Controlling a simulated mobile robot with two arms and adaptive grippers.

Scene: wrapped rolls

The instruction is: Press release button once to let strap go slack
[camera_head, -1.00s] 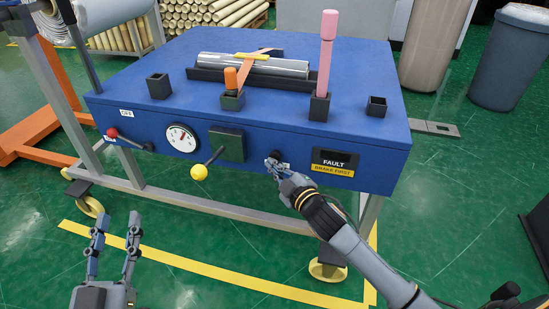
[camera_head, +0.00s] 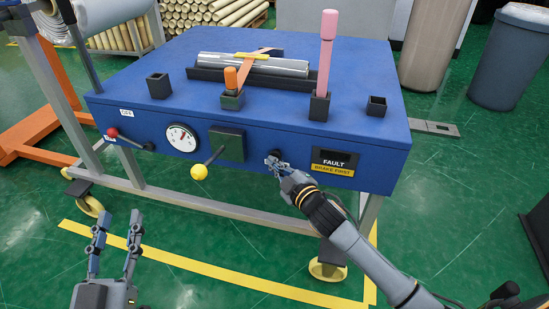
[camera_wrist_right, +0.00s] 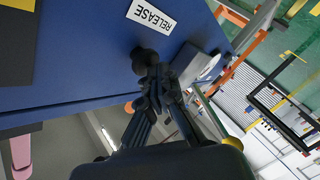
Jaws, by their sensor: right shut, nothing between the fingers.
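The release button (camera_wrist_right: 150,58) is a dark round knob on the blue front panel, beside a white RELEASE label (camera_wrist_right: 152,15) in the right wrist view. In the head view the button (camera_head: 278,154) is partly hidden by my right gripper (camera_head: 273,163). My right gripper (camera_wrist_right: 155,84) is shut and empty, its tips at the button; contact is unclear. An orange strap (camera_head: 252,70) lies across a silver wrapped roll (camera_head: 285,66) in a black cradle on the blue table. My left gripper (camera_head: 118,226) is open and empty, low at the left, away from the table.
The front panel also has a yellow-ball lever (camera_head: 199,172), a gauge (camera_head: 182,138), a red-knobbed lever (camera_head: 112,133) and a display reading FAULT, BRAKE FIRST (camera_head: 333,162). A pink handle (camera_head: 327,50) and an orange handle (camera_head: 231,78) stand in sockets on top.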

